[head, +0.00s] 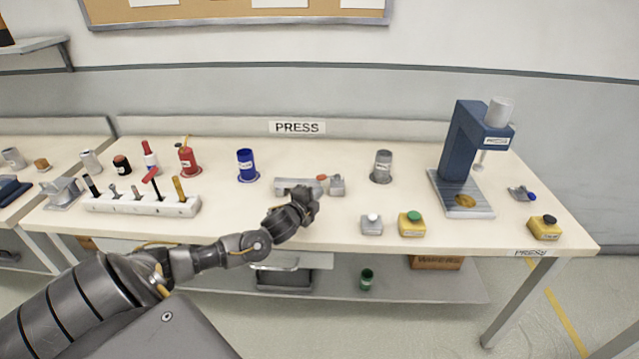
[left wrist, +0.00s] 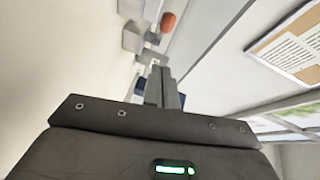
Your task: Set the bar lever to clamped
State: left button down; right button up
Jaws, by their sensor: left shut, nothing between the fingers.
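A grey clamp fixture (head: 292,185) with a red-orange knob (head: 321,178) stands mid-bench below the PRESS sign. I take this to be the bar lever; its exact position is hard to read. In the left wrist view the orange knob (left wrist: 168,22) and grey blocks (left wrist: 133,37) show beyond the fingertips. My left gripper (head: 308,192) is shut and empty, just in front of the fixture and partly overlapping it in the head view. Its closed fingers (left wrist: 161,80) point toward the fixture; I cannot tell whether they touch it. My right gripper is not in view.
A blue press (head: 461,155) stands at the right. A grey box with a white button (head: 372,224) and a yellow box with a green button (head: 412,224) sit near the front edge. A blue cup (head: 246,164) and grey cup (head: 382,166) stand behind. A tool rack (head: 145,206) is left.

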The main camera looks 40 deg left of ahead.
aim_at(319, 184)
pick_arm(q)
jog(key=x, duration=0.3)
jog(key=shift+w+r, duration=0.1)
jog(key=shift+w, duration=0.15)
jog(key=shift+w+a+f+p, duration=0.2)
jog(key=shift+w+a, duration=0.1)
jog(key=shift+a, duration=0.2)
jog(key=shift+w+a+f+p, duration=0.15)
jog(key=shift+w+a, duration=0.2)
jog(key=shift+a, duration=0.2)
jog(key=shift+w+a+f, duration=0.15)
jog(key=shift+w+a, duration=0.15)
jog(key=shift+a, duration=0.25)
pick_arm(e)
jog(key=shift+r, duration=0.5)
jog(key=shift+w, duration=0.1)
